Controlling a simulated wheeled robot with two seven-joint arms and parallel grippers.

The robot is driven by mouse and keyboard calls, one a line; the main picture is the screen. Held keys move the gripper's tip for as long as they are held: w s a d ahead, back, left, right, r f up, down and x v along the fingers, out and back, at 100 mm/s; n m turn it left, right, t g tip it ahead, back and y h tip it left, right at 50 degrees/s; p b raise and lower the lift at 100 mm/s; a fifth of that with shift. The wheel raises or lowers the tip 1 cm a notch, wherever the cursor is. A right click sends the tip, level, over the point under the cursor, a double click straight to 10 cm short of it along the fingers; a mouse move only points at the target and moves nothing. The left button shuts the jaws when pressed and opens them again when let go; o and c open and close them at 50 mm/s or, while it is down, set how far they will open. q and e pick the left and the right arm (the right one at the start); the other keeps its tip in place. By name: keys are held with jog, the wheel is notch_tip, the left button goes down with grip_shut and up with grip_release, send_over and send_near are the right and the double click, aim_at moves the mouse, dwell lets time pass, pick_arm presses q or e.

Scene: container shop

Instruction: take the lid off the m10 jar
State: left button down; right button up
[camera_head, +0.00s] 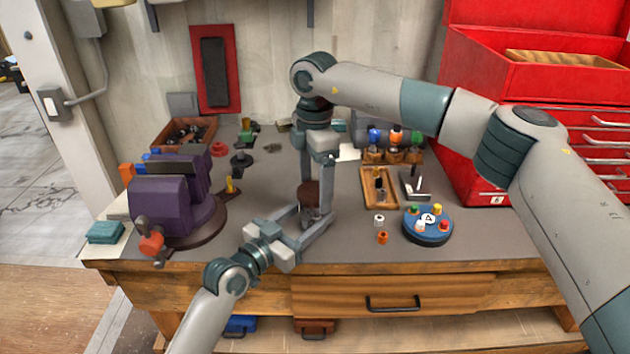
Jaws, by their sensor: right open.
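The m10 jar (311,214) is a small grey jar standing upright near the middle of the workbench. Its brown lid (309,192) sits on top. My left gripper (314,213) reaches in from the lower left, with one finger on each side of the jar body; it looks shut on it. My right gripper (317,185) points straight down from above. Its fingers are open, one on each side of the lid, and no clear contact shows. The jar's label cannot be read, and the fingers hide part of the jar.
A purple vise (172,208) stands to the left. A blue round tray (428,232) with coloured pieces, a wooden tray (380,188) and two small nuts lie to the right. A red tool chest (480,130) borders the bench. Several coloured-top bottles (395,140) stand behind.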

jog(key=c, duration=1.1)
jog(key=n, duration=1)
jog(key=shift+n, duration=0.3)
jog(key=n, duration=0.7)
jog(key=shift+r, duration=0.1)
jog(key=n, duration=1.1)
jog(key=shift+n, duration=0.3)
jog(key=n, duration=0.8)
jog(key=shift+n, duration=0.3)
jog(key=n, duration=0.5)
